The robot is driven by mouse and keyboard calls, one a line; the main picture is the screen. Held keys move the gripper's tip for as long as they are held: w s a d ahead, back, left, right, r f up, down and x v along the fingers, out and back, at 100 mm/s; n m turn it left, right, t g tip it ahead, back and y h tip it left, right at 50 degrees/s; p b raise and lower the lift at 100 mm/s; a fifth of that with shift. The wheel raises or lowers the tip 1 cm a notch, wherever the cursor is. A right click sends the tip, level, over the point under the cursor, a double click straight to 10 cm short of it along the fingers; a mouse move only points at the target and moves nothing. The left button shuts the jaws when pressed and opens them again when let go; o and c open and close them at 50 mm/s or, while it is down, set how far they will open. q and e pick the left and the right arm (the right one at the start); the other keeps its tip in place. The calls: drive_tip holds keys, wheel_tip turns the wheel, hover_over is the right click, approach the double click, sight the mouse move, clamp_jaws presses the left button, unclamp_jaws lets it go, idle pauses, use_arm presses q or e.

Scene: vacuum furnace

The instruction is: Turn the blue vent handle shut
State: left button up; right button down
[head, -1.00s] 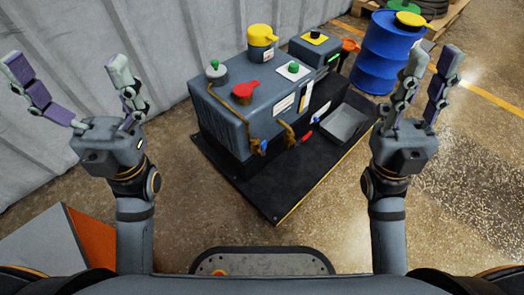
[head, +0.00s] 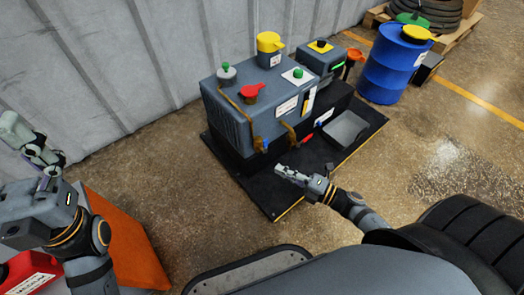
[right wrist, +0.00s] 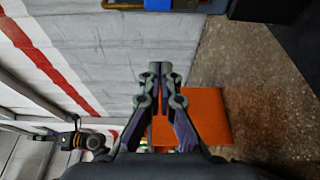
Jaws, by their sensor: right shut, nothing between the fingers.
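A small blue handle (head: 265,144) sits low on the front of the grey machine (head: 240,125), at the end of a brass pipe. A second blue part (head: 320,124) shows further right, so I cannot tell for sure which one is the vent handle. A blue part (right wrist: 158,4) also shows at the top edge of the right wrist view. My right gripper (head: 280,171) is shut and empty, in front of the machine and apart from the blue handle. My left gripper (head: 22,140) is at the far left, empty, and looks open with its fingers overlapping in view.
A red lever (head: 307,138) is near the blue parts. A grey tray (head: 346,129) stands on the black base (head: 285,195). An orange-sided box (head: 128,240) is at lower left. A blue drum (head: 390,65) stands at back right. The floor right of the base is clear.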

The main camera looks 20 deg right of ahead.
sight(265, 146)
drive_tip(key=w+a+b, duration=0.2)
drive_tip(key=w+b, duration=0.3)
drive_tip(key=w, duration=0.4)
drive_tip(key=shift+a+b, duration=0.3)
drive_tip(key=shift+w+r, duration=0.1)
drive_tip(key=shift+r, duration=0.05)
